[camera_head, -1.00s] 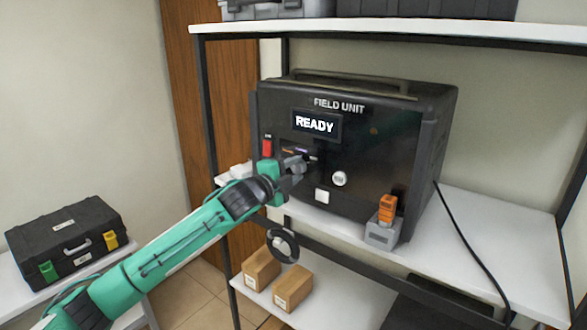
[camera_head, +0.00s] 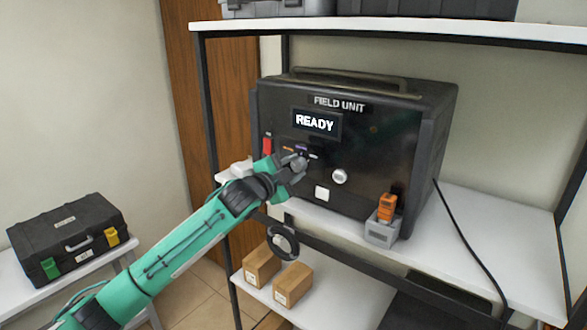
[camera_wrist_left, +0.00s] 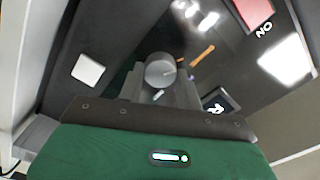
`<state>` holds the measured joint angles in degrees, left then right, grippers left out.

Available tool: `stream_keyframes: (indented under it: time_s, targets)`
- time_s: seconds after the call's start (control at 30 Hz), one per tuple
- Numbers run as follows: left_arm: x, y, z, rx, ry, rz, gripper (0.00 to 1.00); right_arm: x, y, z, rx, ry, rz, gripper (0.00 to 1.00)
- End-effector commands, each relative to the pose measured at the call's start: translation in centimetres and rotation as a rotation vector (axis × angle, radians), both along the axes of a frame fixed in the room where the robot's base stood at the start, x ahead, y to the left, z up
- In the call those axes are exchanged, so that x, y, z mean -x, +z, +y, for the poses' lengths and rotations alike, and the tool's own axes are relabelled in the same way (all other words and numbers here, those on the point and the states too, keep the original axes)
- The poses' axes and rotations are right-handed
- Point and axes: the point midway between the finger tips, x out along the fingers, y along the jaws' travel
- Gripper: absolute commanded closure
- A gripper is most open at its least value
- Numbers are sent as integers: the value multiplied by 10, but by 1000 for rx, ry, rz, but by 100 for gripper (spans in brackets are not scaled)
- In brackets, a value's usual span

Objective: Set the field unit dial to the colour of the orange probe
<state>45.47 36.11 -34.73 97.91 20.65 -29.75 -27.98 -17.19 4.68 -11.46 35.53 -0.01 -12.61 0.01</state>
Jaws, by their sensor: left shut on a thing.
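The black field unit (camera_head: 375,150) stands on the shelf with its screen (camera_head: 315,122) reading READY. My left gripper (camera_head: 299,165) is shut on the grey round dial at the panel, its fingers largely covering the dial in the head view. In the left wrist view the dial (camera_wrist_left: 160,72) sits between the fingers, with a pale mark on its face. An orange mark (camera_wrist_left: 202,55) and a small purple mark lie beside it on the panel. The orange probe (camera_head: 387,207) stands in a grey holder (camera_head: 381,232) before the unit's right side. My right gripper is out of view.
A red switch (camera_head: 267,145) is left of the dial, a round white knob (camera_head: 340,176) and white square (camera_head: 322,193) right of it. A black cable (camera_head: 470,245) crosses the shelf at right. Cardboard boxes (camera_head: 292,286) sit below; a black case (camera_head: 68,240) stands at left.

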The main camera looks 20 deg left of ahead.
Motion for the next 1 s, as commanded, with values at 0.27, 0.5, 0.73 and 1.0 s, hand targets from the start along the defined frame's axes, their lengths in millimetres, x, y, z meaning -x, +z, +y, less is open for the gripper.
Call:
stream_keyframes:
  time_s: [0.27,0.5,0.73,1.0]
  targets:
    - [0,-1,0,1,0,3,49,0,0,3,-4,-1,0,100]
    - [0,-1,0,0,-1,1,43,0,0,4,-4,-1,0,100]
    - [9,-3,3,-1,0,1,43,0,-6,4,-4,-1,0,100]
    - [55,-6,20,-4,0,0,43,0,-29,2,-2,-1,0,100]
